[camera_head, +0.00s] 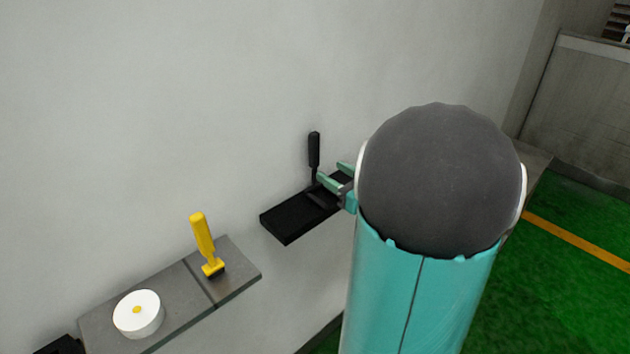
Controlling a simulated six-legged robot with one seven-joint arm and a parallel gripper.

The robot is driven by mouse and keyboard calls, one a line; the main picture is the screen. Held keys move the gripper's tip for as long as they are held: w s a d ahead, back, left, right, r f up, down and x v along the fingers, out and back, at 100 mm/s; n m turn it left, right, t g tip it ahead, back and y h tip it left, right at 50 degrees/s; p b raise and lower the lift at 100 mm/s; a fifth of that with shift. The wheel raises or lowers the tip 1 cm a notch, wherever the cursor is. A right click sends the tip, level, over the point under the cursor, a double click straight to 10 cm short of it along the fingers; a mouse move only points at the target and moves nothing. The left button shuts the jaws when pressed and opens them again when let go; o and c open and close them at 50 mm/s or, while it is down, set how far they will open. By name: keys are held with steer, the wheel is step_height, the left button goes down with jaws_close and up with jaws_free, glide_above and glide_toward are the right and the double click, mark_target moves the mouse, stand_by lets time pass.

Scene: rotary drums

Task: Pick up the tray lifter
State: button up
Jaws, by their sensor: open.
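A tool with an upright black handle (314,150), which looks like the tray lifter, stands at a flat black tray or shelf (285,220) by the wall. My gripper (329,172) is open, with its teal fingers pointing left toward the lower part of the black handle. One fingertip is very close to the handle, and I cannot tell whether it touches. The lifter's base and the right part of the black tray are partly hidden by my gripper and arm.
The pale wall (170,110) runs close behind. Green floor (575,235) with an orange line (580,240) lies at right.

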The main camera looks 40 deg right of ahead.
mark_target(317, 160)
steer(key=w, duration=0.6)
steer(key=shift+r, duration=0.3)
steer(key=shift+d, duration=0.1)
jaws_close()
